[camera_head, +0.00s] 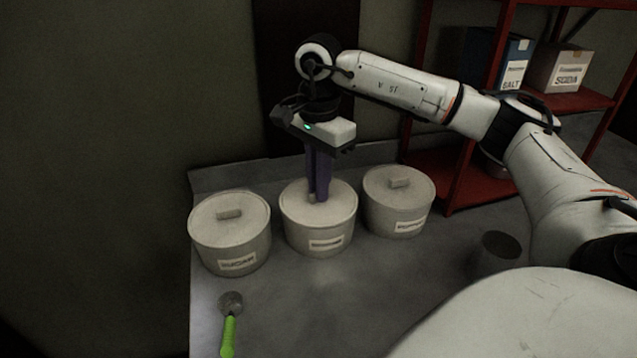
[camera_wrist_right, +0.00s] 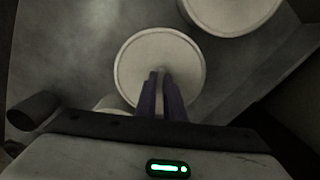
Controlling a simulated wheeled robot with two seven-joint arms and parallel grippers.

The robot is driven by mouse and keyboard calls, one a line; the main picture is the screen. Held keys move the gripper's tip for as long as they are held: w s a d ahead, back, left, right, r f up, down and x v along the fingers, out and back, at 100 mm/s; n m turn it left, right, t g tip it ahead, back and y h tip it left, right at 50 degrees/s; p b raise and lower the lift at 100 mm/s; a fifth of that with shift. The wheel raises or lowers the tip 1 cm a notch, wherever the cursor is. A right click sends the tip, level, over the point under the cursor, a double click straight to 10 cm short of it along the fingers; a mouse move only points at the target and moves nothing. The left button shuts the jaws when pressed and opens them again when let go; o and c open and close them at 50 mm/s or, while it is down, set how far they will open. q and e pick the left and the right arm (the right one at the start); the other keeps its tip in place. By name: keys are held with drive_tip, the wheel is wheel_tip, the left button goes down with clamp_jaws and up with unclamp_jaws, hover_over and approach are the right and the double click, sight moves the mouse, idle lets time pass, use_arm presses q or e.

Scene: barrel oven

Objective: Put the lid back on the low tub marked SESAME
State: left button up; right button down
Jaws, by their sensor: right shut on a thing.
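Three low round lidded tubs stand in a row on the counter. The middle tub (camera_head: 318,236) has a label too small to read surely. Its pale lid (camera_head: 341,197) sits level at the tub's rim; I cannot tell if it is fully seated. My right gripper (camera_head: 319,197) points straight down with its purple fingers shut on the lid's knob, which they mostly hide. The wrist view shows the round lid (camera_wrist_right: 135,65) under the fingers (camera_wrist_right: 160,80). My left gripper is not in view.
The left tub (camera_head: 232,248), marked SUGAR, and the right tub (camera_head: 397,212) stand close on either side, lids on. A green-handled scoop (camera_head: 228,330) lies in front. A dark cylinder (camera_head: 500,250) stands at right. A red shelf (camera_head: 450,170) with boxes is behind.

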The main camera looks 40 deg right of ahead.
drive_tip(key=c, duration=1.3)
unclamp_jaws()
drive_tip(key=shift+r, duration=0.1)
drive_tip(key=shift+r+p, duration=2.1)
drive_tip(key=shift+r, duration=0.35)
drive_tip(key=shift+r+p, duration=0.45)
drive_tip(key=shift+r, duration=0.5)
clamp_jaws()
